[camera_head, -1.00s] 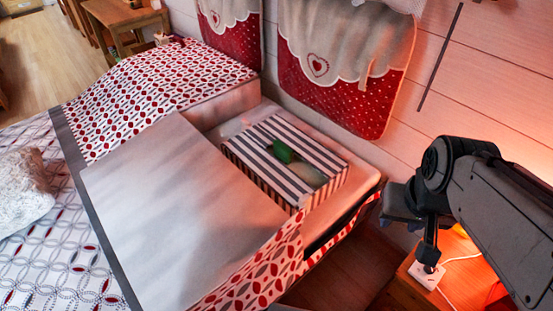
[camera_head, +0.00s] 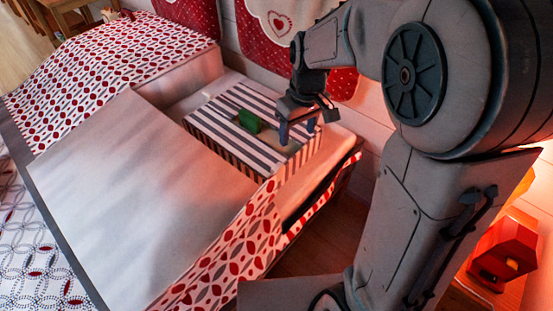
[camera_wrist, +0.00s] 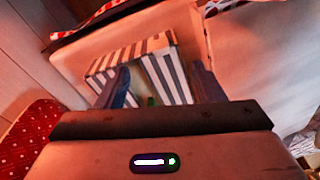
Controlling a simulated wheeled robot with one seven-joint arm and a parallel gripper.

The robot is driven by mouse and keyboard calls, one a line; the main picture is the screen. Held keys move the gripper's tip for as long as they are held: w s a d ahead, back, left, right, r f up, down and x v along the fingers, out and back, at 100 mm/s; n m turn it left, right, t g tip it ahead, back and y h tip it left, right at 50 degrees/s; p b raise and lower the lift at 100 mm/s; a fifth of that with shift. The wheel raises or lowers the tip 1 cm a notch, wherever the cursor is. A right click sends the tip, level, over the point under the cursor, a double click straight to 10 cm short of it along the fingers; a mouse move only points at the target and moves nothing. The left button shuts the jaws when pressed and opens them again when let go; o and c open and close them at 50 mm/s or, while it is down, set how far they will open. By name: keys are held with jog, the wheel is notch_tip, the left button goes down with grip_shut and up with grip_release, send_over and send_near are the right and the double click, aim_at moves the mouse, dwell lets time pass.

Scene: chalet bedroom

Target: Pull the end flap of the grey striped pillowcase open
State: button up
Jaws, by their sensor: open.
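The grey and white striped pillowcase (camera_head: 212,124) lies at the head of the bed and looks like a thick, box-shaped block. It also shows in the wrist view (camera_wrist: 160,48). A small green thing (camera_head: 249,121) sits on its top, with a paler patch beside it. My gripper (camera_head: 298,131) is open over the right part of the pillowcase, fingers pointing down. In the wrist view, the striped fabric lies between and beyond the two fingers (camera_wrist: 160,86). I cannot tell whether they touch it. The fingers hide part of the right end, and I cannot make out the flap.
A folded-back pale sheet (camera_head: 130,190) and a red-patterned cover (camera_head: 120,75) lie left of the pillowcase. Red-and-white hangings (camera_head: 190,20) are on the wall behind. A glowing red lamp (camera_head: 505,250) stands at the lower right, beyond my arm.

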aim_at(277, 166)
jog(key=w+a+f+n+b, duration=0.3)
jog(key=w+a+f, duration=0.1)
jog(key=w+f, duration=0.4)
jog(key=shift+g+h, duration=0.4)
jog(key=f, duration=0.5)
jog(key=s+f+b, duration=0.1)
jog(key=f, duration=0.4)
jog(key=f+b, duration=0.1)
jog(key=f, duration=0.4)
jog(key=shift+s+a, duration=0.15)
jog(key=shift+a, duration=0.05)
